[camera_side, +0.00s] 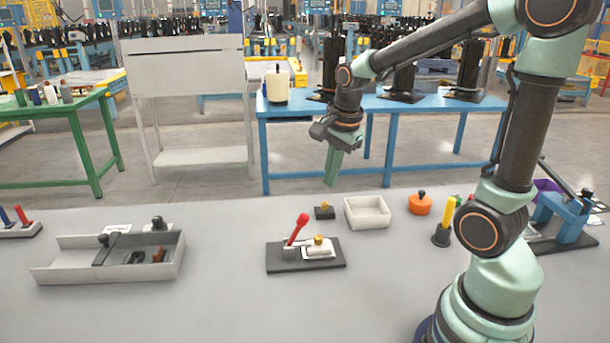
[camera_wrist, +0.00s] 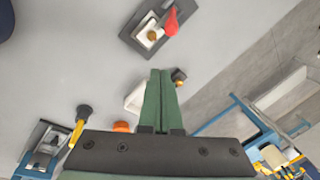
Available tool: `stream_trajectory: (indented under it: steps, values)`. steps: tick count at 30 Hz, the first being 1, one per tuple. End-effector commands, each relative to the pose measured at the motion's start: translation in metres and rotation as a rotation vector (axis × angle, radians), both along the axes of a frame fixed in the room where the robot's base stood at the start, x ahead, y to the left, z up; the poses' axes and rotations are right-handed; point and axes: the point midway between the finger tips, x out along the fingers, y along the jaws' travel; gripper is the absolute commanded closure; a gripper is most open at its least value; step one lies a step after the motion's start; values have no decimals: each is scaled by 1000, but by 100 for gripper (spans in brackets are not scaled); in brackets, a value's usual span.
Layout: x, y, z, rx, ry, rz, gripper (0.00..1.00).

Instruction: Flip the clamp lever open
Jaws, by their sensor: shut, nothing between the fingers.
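The clamp is a dark base plate (camera_side: 277,262) on the grey table with a white block (camera_side: 320,250) and a brass-coloured knob (camera_side: 318,240). Its lever (camera_side: 299,229) has a red handle and stands up, tilted to the right at the top. In the wrist view the clamp base (camera_wrist: 133,37) is at the top, with the red lever handle (camera_wrist: 171,22) pointing toward the camera. My gripper (camera_side: 331,184) is shut and empty, pointing down above the table's back edge, behind and above the clamp and apart from it. Its green fingers (camera_wrist: 160,72) are together in the wrist view.
A white open box (camera_side: 367,213), a small black block with a yellow top (camera_side: 324,211) and an orange knobbed part (camera_side: 420,203) stand behind the clamp. A grey tray (camera_side: 60,271) with parts is at left. A blue fixture (camera_side: 567,222) is at right.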

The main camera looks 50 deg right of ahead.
Motion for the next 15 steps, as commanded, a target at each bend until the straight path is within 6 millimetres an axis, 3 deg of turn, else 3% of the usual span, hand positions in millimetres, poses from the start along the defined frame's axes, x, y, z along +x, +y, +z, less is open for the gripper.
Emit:
stream_trajectory:
  steps: [6,15]
  values:
    - [5,-15,-13,45,24,-213,100]
    - [6,-18,-15,52,26,-252,100]
